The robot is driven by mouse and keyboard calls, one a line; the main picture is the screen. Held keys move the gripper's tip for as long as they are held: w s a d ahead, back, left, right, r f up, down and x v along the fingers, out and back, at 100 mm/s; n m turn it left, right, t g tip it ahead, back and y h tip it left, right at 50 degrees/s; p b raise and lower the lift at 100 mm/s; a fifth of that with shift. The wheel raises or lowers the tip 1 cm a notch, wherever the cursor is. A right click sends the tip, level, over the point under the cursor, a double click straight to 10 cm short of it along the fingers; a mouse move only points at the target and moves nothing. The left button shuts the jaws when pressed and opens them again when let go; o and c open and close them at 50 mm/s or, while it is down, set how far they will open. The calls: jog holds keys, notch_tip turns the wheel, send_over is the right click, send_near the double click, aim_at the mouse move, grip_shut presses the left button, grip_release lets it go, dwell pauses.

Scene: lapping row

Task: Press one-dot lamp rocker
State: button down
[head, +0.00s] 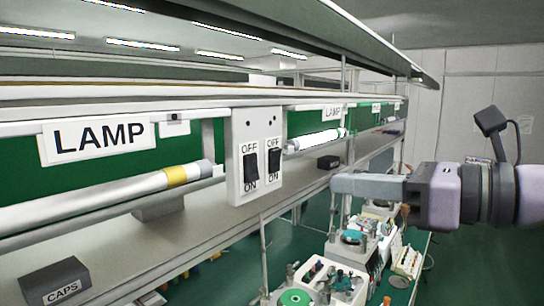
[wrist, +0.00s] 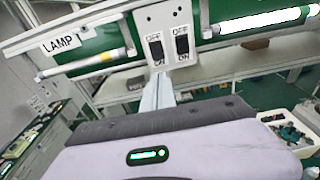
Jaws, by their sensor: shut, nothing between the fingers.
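A white switch plate (head: 256,155) carries two black rockers, each marked OFF above and ON below. The left rocker (head: 251,172) has what looks like one dot above it; the right rocker (head: 274,161) seems to have two. Both also show in the wrist view, left rocker (wrist: 156,50) and right rocker (wrist: 181,44). I cannot tell clearly which way each is tipped. My gripper (head: 336,184) is shut and empty, to the right of the plate in the head view. In the wrist view its fingertips (wrist: 158,84) point toward the plate from below, apparently without touching it.
A LAMP label (head: 98,136) hangs left of the plate above an unlit tube with a yellow band (head: 175,176). A lit tube (head: 318,140) is to the right. A CAPS box (head: 55,283) stands on the shelf. Lapping machines (head: 335,275) stand below.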

aim_at(256, 179)
jog(key=shift+s+a+f, duration=0.1)
jog(key=shift+s+a, duration=0.1)
jog(key=shift+a, duration=0.05)
jog(key=p+x, duration=0.2)
jog(key=x, duration=1.1)
jog(key=shift+w, duration=0.1)
jog(key=shift+w+a, duration=0.25)
jog(key=shift+a, duration=0.1)
jog(key=shift+w+a+f, duration=0.1)
